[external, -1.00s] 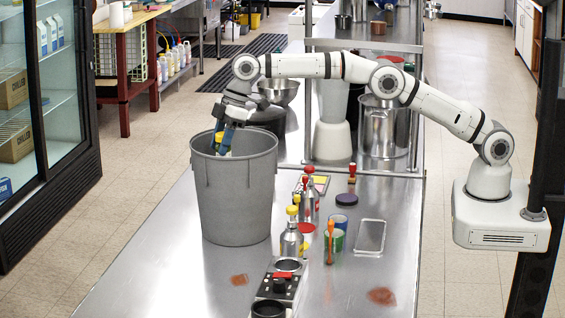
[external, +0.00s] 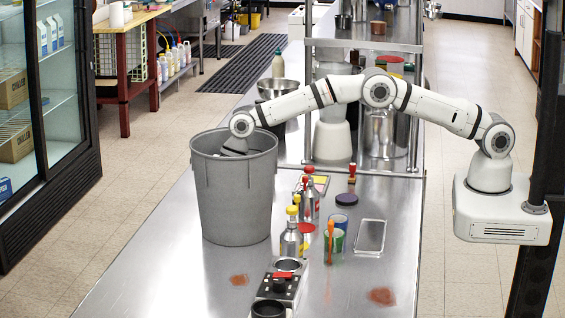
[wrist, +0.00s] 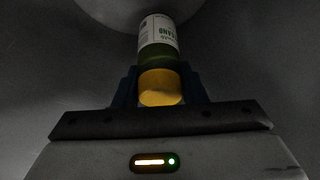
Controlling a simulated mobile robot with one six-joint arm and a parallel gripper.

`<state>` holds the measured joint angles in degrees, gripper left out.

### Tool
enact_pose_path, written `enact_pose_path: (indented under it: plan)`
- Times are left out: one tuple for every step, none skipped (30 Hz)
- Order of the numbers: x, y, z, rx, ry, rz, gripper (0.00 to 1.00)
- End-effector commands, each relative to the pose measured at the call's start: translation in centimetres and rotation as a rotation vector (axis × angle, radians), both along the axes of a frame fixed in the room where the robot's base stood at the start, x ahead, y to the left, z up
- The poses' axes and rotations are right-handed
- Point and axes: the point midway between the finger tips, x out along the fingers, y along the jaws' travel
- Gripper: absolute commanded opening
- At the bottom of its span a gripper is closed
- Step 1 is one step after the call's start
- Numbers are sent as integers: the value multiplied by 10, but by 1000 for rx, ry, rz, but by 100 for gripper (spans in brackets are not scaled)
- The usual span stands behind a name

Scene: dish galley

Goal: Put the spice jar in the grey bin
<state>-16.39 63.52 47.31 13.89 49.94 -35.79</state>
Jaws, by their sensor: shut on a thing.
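The grey bin (external: 235,205) stands upright on the steel counter, left of centre in the external view. My gripper is down inside it, its fingers hidden behind the rim there. In the wrist view my gripper (wrist: 160,88) is shut on the spice jar (wrist: 158,45), a jar with a yellow cap, a green body and a white label. The cap end is between the blue fingers, and the labelled end points away from the wrist. A pale round surface shows just beyond the jar's far end. I cannot tell whether the jar touches it.
Right of the bin stand steel bottles (external: 291,238) with yellow and red tops, blue and green cups (external: 334,240), and a flat tray (external: 370,237). A black-and-steel unit (external: 278,285) is at the front. A steel bowl (external: 277,90) is behind the bin.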

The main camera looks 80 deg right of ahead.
Motion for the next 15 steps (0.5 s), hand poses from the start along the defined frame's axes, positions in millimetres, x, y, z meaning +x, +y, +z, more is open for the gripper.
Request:
enact_pose_path:
  plan:
    - [-1,0,-4,-1,2,0,12]
    - [-1,0,-7,-1,3,1,12]
    - [-1,0,-13,-2,4,1,12]
    - [-1,0,-18,-2,4,1,12]
    - [-1,0,-22,-2,5,1,12]
    - [-1,0,-28,-2,4,1,12]
    - [-1,0,-31,-1,3,1,12]
    - [-1,0,-34,-1,3,-1,12]
    - [-1,0,-36,-1,2,0,12]
    - [0,0,-36,0,1,0,12]
    - [0,0,-36,-1,1,0,12]
    - [0,0,-36,-1,1,0,12]
    - [0,0,-36,-1,1,0,12]
    - [0,0,-36,-1,1,0,12]
    - [0,0,-36,-1,1,0,12]
